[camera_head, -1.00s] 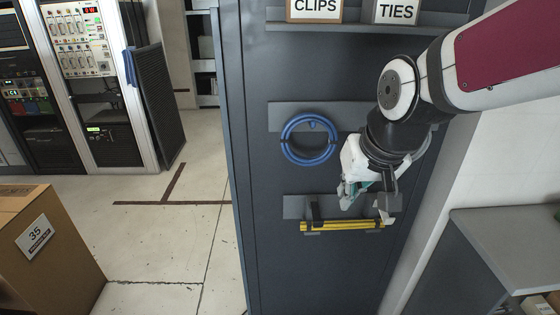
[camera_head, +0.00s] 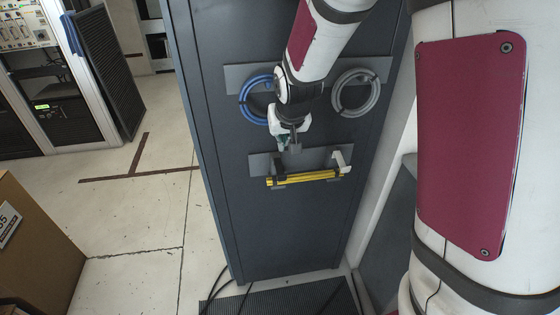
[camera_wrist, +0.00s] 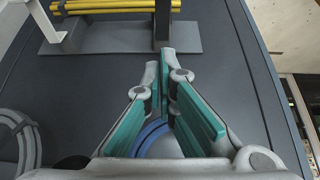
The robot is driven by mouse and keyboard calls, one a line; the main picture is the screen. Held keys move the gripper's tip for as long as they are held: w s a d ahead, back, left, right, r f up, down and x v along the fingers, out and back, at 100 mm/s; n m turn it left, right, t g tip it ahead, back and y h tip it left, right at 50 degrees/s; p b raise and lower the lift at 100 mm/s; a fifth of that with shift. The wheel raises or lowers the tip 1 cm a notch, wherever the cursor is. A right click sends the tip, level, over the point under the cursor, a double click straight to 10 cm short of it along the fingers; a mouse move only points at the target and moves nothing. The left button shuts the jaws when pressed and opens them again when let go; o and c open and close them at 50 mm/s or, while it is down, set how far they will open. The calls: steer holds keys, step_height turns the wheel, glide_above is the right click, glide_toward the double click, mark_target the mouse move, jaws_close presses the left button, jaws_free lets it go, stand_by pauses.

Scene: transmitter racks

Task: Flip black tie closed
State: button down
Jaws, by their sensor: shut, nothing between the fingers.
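A yellow bundle of rods (camera_head: 303,178) hangs low on the dark cabinet's mounting plate (camera_head: 318,158), and it also shows at the top of the wrist view (camera_wrist: 115,6). The black tie (camera_wrist: 162,22) is a dark strip near the rods in the wrist view.
A blue coil (camera_head: 248,100) hangs behind my gripper and a grey coil (camera_head: 369,94) to its right. A cardboard box (camera_head: 38,245) stands at lower left. Cables and a dark floor grate (camera_head: 285,298) lie at the cabinet's foot. The floor to the left is largely clear.

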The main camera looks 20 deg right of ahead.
mark_target(281, 169)
steer(key=x, duration=1)
steer(key=shift+f, duration=0.2)
steer(key=s, duration=0.2)
steer(key=shift+s+a, duration=0.25)
steer(key=shift+s, duration=0.15)
steer(key=shift+s+f+p, duration=0.2)
steer(key=shift+s+p, duration=0.25)
steer(key=shift+s, duration=0.1)
steer(key=shift+w+f+b, duration=0.1)
steer(key=shift+f+b, duration=0.05)
steer(key=shift+b, duration=0.15)
